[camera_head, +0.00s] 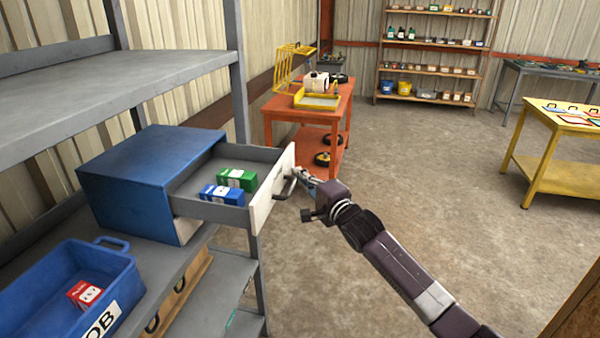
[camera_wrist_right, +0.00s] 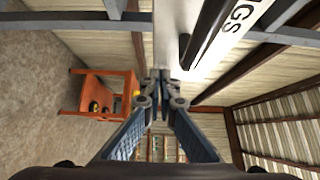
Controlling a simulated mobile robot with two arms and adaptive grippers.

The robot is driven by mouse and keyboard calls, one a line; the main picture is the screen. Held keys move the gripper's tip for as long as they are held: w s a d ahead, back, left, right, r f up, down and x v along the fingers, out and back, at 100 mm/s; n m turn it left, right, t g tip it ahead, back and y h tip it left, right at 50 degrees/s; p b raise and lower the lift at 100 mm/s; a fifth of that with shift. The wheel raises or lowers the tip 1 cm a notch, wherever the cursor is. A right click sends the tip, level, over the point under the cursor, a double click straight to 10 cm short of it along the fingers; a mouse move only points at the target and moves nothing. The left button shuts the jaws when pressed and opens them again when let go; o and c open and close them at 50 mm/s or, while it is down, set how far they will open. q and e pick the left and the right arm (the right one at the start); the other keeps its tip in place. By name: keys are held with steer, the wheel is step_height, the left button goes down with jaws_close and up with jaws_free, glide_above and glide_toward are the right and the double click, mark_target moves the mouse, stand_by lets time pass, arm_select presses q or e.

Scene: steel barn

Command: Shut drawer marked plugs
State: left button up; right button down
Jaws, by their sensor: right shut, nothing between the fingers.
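A blue drawer cabinet (camera_head: 140,178) stands on the grey shelf unit. Its drawer (camera_head: 262,207) is pulled well out, with a white front and a dark handle (camera_head: 286,188). A green box (camera_head: 237,180) and a blue box (camera_head: 221,195) lie inside. In the right wrist view the white front (camera_wrist_right: 178,20) shows letters ending in "UGS" beside the dark handle (camera_wrist_right: 205,40). My right gripper (camera_head: 297,180) is shut and empty, its fingertips (camera_wrist_right: 160,82) at the drawer front near the handle. I cannot tell whether they touch it. My left gripper is not in view.
A blue bin (camera_head: 75,285) holding a red box stands left of the cabinet on the same shelf. A shelf post (camera_head: 238,80) rises behind the drawer.

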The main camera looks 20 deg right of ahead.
mark_target(245, 167)
stand_by(0.4)
steer(key=w+a+b, duration=0.1)
steer(key=w+a, duration=0.2)
steer(key=a, duration=0.1)
steer(key=w+a+b, duration=0.1)
steer(key=w+a, duration=0.2)
steer(key=a, duration=0.2)
steer(key=w+a+b, duration=0.1)
steer(key=w+a, duration=0.2)
steer(key=a, duration=0.1)
steer(key=shift+a, duration=0.25)
steer(key=shift+w, duration=0.1)
steer(key=shift+d, duration=0.1)
